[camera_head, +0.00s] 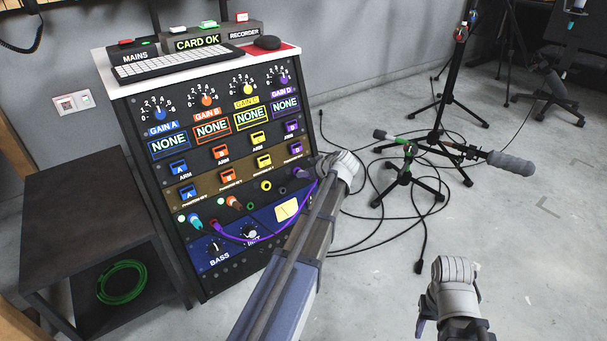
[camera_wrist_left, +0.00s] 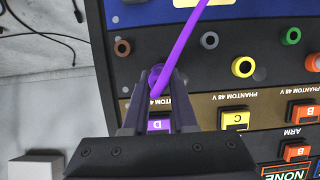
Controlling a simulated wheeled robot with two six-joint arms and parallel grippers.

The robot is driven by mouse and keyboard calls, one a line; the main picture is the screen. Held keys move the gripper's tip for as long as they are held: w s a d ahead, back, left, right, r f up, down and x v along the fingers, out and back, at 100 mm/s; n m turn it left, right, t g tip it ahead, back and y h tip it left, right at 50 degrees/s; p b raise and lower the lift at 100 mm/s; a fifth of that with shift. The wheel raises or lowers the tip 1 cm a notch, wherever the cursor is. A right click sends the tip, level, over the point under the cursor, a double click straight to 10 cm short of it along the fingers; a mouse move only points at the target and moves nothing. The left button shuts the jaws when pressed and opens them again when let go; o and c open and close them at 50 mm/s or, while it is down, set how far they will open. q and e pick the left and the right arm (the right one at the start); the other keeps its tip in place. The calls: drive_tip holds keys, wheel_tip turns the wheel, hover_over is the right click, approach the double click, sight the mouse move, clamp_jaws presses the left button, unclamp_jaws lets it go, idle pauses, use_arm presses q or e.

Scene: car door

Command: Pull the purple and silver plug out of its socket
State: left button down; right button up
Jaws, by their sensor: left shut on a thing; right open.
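My left gripper (camera_head: 314,172) is at the right side of the black audio rack (camera_head: 190,282), at the right end of its socket row. In the left wrist view, its two fingers (camera_wrist_left: 158,100) are closed around the purple plug (camera_wrist_left: 156,76). A purple cable (camera_wrist_left: 184,44) runs up from the plug there. In the head view the purple cable (camera_head: 262,240) hangs in a loop toward the lower left of the panel. The plug's silver part and its socket are hidden, so I cannot tell how deep it sits. My right gripper (camera_head: 455,266) is open, low over the floor at right, away from the rack.
An orange plug (camera_head: 232,203) and a yellow socket (camera_head: 266,185) are to the left in the row. A keyboard (camera_head: 178,64) lies on the rack top. A dark side table (camera_head: 75,190) stands at left. Tripod stands (camera_head: 408,175) and black cables occupy the floor at right.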

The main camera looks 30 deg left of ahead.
use_arm(q)
drive_tip(key=shift+s+d+r+p, duration=0.25)
drive_tip(key=shift+s+d, duration=0.05)
drive_tip(key=shift+d, duration=0.4)
drive_tip(key=shift+s+d+r+p, duration=0.25)
drive_tip(key=shift+s+d+r, duration=0.05)
drive_tip(key=shift+d, duration=0.4)
drive_tip(key=shift+s+d+r+p, duration=0.25)
drive_tip(key=shift+s+d, duration=0.05)
drive_tip(key=shift+d, duration=0.4)
